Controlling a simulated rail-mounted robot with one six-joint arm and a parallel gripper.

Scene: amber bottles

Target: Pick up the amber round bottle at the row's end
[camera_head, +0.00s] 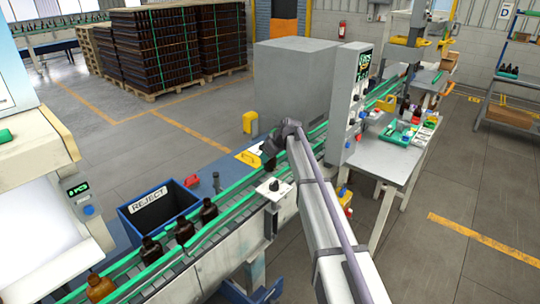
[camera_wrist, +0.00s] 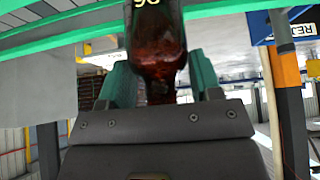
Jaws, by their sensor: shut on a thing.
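My gripper (camera_wrist: 160,78) has its green fingers on either side of an amber bottle (camera_wrist: 157,38) in the wrist view, shut on its narrow end. The bottle is glossy red-brown and bears pale yellow markings, cut off by the picture's top edge. On the conveyor (camera_head: 228,224) several bottles stand in a row: dark ones (camera_head: 208,212) (camera_head: 184,233) (camera_head: 151,251) and a lighter amber one (camera_head: 100,289) at the near left end.
Green guide rails run along the conveyor. A blue REJECT bin (camera_head: 160,212) stands beside the row. A grey cabinet (camera_head: 298,82) and a display column (camera_head: 349,105) stand behind the arm. A work table (camera_head: 385,160) with small items is at the right. Open floor (camera_head: 475,205) lies further right.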

